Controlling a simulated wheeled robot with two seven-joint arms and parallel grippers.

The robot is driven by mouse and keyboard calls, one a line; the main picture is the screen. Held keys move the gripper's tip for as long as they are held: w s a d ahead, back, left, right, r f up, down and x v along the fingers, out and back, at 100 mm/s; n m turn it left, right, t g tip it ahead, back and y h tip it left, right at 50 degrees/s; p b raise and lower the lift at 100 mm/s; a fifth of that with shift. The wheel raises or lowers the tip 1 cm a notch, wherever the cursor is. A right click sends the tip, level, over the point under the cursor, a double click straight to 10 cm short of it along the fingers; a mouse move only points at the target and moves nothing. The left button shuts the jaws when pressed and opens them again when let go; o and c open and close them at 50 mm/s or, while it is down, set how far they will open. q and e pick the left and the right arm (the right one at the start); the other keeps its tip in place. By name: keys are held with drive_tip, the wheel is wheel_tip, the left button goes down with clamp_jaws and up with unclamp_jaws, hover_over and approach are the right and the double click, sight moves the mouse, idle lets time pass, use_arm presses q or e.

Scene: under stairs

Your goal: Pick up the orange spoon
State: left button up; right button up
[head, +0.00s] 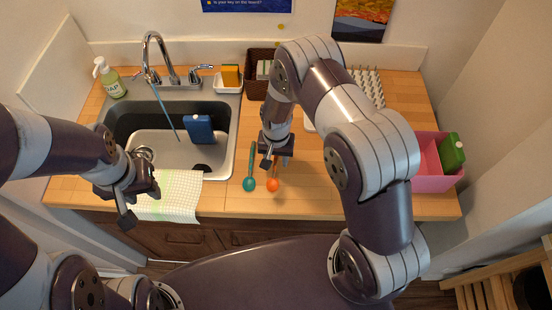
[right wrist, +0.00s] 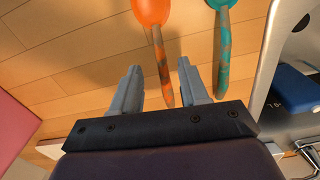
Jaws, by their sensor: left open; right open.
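The orange spoon (head: 273,185) lies on the wooden counter to the right of the sink, its bowl toward the front edge. Its upper handle is hidden by my right gripper in the head view. In the right wrist view the orange spoon (right wrist: 163,55) has its handle end between the open fingers of my right gripper (right wrist: 158,85), apart from both. My right gripper (head: 275,160) is over the handle, open and empty; its exact height is unclear. My left gripper (head: 135,203) is open and empty near the towel at the sink's front.
A teal spoon (head: 249,184) lies close to the left of the orange one; it also shows in the right wrist view (right wrist: 223,50). The sink (head: 228,150) holds a blue box (head: 199,129). A pink bin (head: 437,184) stands at the right. Counter (head: 316,190) right of the spoons is clear.

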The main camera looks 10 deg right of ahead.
drive_tip(key=shift+w+a+f, duration=0.15)
drive_tip(key=shift+a+f, duration=0.05)
drive_tip(key=shift+f, duration=0.6)
drive_tip(key=shift+d, duration=0.15)
clamp_jaws()
drive_tip(key=shift+r, duration=0.1)
